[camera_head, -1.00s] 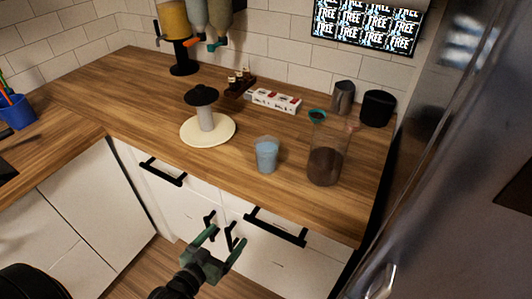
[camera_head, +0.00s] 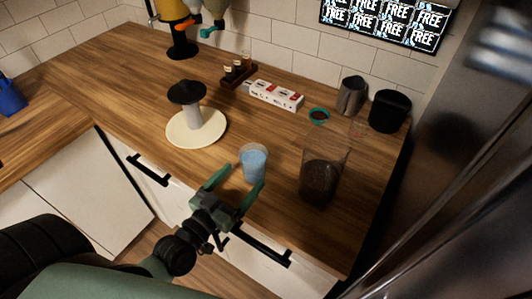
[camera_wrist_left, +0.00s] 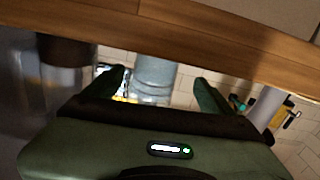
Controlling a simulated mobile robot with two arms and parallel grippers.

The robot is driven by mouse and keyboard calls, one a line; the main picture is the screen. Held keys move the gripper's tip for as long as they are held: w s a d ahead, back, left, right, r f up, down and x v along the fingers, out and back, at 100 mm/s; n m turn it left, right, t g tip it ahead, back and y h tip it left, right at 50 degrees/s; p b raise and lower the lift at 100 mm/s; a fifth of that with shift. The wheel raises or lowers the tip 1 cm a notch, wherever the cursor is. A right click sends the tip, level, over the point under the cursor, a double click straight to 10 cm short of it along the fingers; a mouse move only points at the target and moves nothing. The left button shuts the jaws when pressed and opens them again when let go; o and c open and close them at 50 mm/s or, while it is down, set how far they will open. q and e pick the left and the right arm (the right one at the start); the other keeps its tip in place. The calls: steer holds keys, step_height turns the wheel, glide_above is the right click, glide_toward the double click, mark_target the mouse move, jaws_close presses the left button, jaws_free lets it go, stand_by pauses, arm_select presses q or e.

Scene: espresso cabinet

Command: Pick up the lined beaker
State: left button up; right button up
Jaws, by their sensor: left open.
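A pale blue, see-through beaker (camera_head: 253,162), which I take to be the lined beaker, stands upright near the front edge of the wooden counter. My left gripper (camera_head: 241,180) is open and empty, with its green fingers reaching over the counter's front edge toward the beaker. In the left wrist view, the beaker (camera_wrist_left: 153,75) shows between the two spread fingers (camera_wrist_left: 159,79). I cannot tell whether either finger touches it. My right gripper is not in view.
A tall clear container (camera_head: 320,180) with dark contents stands close right of the beaker. A black-topped stand on a cream plate (camera_head: 180,133) is to the left. A white-and-red box (camera_head: 276,95), metal pitcher (camera_head: 351,96) and black cup (camera_head: 388,112) stand behind. Drawer handles (camera_head: 265,251) protrude below.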

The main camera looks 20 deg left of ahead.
mark_target(260, 160)
arm_select(q)
steer(key=shift+w+d+r, duration=0.1)
steer(key=shift+w, duration=0.9)
steer(key=shift+w+d+r+p, duration=0.2)
steer(key=shift+w+p, duration=0.25)
steer(key=shift+w, duration=0.1)
steer(key=shift+w+d+r+p, duration=0.15)
steer(key=shift+w+d+p, duration=0.05)
steer(key=shift+w+p, duration=0.3)
steer(key=w, duration=0.3)
steer(key=shift+w+d+f+p, duration=0.2)
steer(key=shift+d+f+p, duration=0.05)
steer(key=shift+d+p, duration=0.15)
steer(key=shift+w, duration=0.15)
steer(key=c, duration=1.4)
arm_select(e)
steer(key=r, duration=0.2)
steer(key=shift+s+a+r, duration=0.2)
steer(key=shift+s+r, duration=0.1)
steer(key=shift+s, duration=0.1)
